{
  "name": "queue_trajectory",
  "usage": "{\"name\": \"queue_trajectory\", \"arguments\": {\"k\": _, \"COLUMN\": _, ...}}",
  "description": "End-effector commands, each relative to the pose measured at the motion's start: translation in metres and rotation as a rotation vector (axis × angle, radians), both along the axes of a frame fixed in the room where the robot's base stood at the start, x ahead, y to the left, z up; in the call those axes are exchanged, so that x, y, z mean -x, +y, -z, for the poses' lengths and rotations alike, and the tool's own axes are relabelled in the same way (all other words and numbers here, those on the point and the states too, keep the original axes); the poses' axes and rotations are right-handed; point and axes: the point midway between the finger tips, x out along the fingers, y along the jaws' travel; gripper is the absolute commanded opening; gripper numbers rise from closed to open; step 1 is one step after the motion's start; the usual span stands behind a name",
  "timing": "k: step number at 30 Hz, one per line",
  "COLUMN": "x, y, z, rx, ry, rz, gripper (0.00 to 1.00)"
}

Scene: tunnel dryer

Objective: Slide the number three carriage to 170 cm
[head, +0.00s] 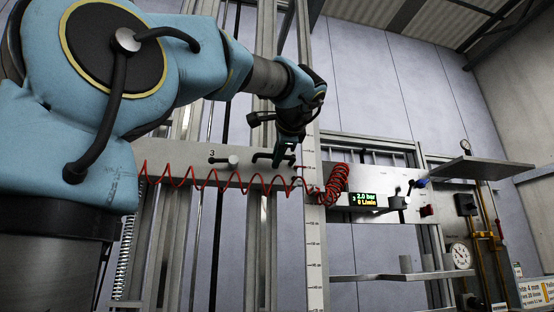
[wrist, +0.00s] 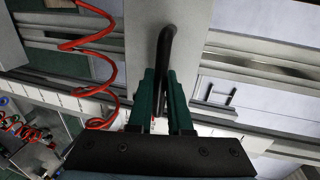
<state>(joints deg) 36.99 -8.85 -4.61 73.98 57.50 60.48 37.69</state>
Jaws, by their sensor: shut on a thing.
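The number three carriage (head: 185,172) is a grey horizontal plate with a "3" and a light round knob (head: 233,161) on its face. A black bar handle (head: 262,156) stands out near its right end. My gripper (head: 284,155) is at this handle. In the wrist view the green fingers of my gripper (wrist: 163,100) are shut on either side of the black handle (wrist: 165,50), with the grey carriage plate (wrist: 193,22) behind. A tall white scale (head: 314,245) stands upright just right of the carriage end. Its figures are too small to read surely.
A red coiled hose (head: 200,182) hangs across the carriage and bunches at the right (head: 335,185). Right of the scale is a panel with a display (head: 367,200) reading 2.0 bar and 0 L/min. A grey shelf (head: 467,168) and a round gauge (head: 459,256) are farther right.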

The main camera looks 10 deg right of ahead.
Motion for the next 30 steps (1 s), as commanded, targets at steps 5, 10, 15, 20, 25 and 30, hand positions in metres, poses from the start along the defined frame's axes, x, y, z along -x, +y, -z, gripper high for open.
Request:
{"name": "queue_trajectory", "arguments": {"k": 5, "x": 0.001, "y": 0.0, "z": -0.004, "rx": 0.001, "ry": -0.006, "rz": 0.003, "gripper": 0.0}}
{"name": "queue_trajectory", "arguments": {"k": 10, "x": 0.001, "y": 0.0, "z": -0.003, "rx": 0.001, "ry": -0.005, "rz": 0.003, "gripper": 0.21}}
{"name": "queue_trajectory", "arguments": {"k": 15, "x": 0.001, "y": 0.0, "z": -0.002, "rx": 0.001, "ry": -0.003, "rz": 0.001, "gripper": 0.4}}
{"name": "queue_trajectory", "arguments": {"k": 20, "x": 0.001, "y": 0.0, "z": -0.001, "rx": 0.0, "ry": -0.001, "rz": 0.001, "gripper": 0.47}}
{"name": "queue_trajectory", "arguments": {"k": 25, "x": 0.001, "y": 0.0, "z": -0.001, "rx": 0.0, "ry": -0.001, "rz": 0.001, "gripper": 0.47}}
{"name": "queue_trajectory", "arguments": {"k": 30, "x": 0.017, "y": -0.002, "z": -0.002, "rx": 0.001, "ry": -0.002, "rz": 0.002, "gripper": 0.47}}
